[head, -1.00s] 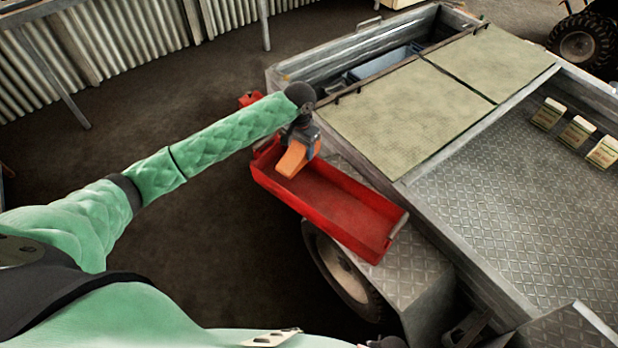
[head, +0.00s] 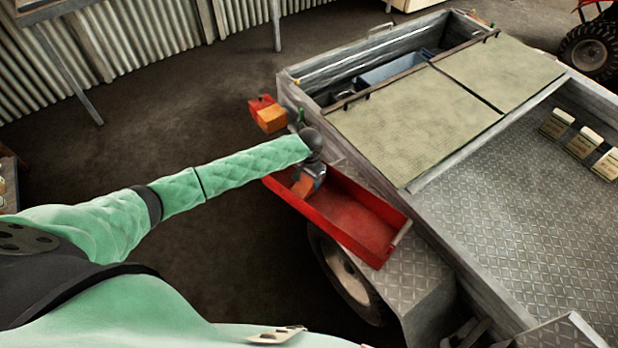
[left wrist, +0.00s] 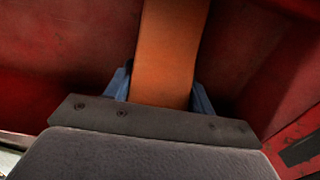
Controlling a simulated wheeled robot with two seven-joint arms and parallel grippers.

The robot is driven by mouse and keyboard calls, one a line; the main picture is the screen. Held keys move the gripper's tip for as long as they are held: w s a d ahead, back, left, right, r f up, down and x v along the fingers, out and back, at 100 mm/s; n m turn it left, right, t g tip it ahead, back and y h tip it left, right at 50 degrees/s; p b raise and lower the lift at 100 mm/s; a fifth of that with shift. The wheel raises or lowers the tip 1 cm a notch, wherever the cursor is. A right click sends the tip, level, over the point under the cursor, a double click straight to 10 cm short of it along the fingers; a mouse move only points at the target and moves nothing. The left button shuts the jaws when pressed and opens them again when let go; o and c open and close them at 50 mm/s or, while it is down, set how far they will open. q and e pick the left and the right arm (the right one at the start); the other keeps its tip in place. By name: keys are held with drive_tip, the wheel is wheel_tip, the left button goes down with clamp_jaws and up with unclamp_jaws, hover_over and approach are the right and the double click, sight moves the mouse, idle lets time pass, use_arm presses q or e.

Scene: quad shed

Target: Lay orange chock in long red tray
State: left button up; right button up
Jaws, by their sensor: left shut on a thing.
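The long red tray (head: 350,222) sits above the trailer's wheel, along the trailer's near side. My left gripper (head: 308,186) is at the tray's far left end, shut on the orange chock (head: 301,187). In the head view the chock is low inside the tray walls and partly hidden by the gripper. In the left wrist view the orange chock (left wrist: 168,55) is between the two bluish fingers (left wrist: 160,92), with red tray surfaces (left wrist: 65,50) around it. I cannot tell whether the chock touches the tray floor. My right gripper does not show.
A small red holder with an orange block (head: 270,119) is beyond the tray's left end. The trailer (head: 480,190) has pale green lids (head: 415,115), an open compartment with a blue-grey bin (head: 395,70), and several cartons (head: 570,138). The tray's right part is empty.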

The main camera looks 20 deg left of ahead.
use_arm(q)
drive_tip(key=shift+f, duration=0.15)
drive_tip(key=o, duration=1.2)
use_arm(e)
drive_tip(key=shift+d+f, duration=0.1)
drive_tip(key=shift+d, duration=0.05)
use_arm(q)
drive_tip(key=shift+r, duration=0.3)
wheel_tip(320, 180, up, 10)
drive_tip(key=b, duration=0.3)
drive_tip(key=shift+w, duration=0.1)
drive_tip(key=shift+r, duration=0.8)
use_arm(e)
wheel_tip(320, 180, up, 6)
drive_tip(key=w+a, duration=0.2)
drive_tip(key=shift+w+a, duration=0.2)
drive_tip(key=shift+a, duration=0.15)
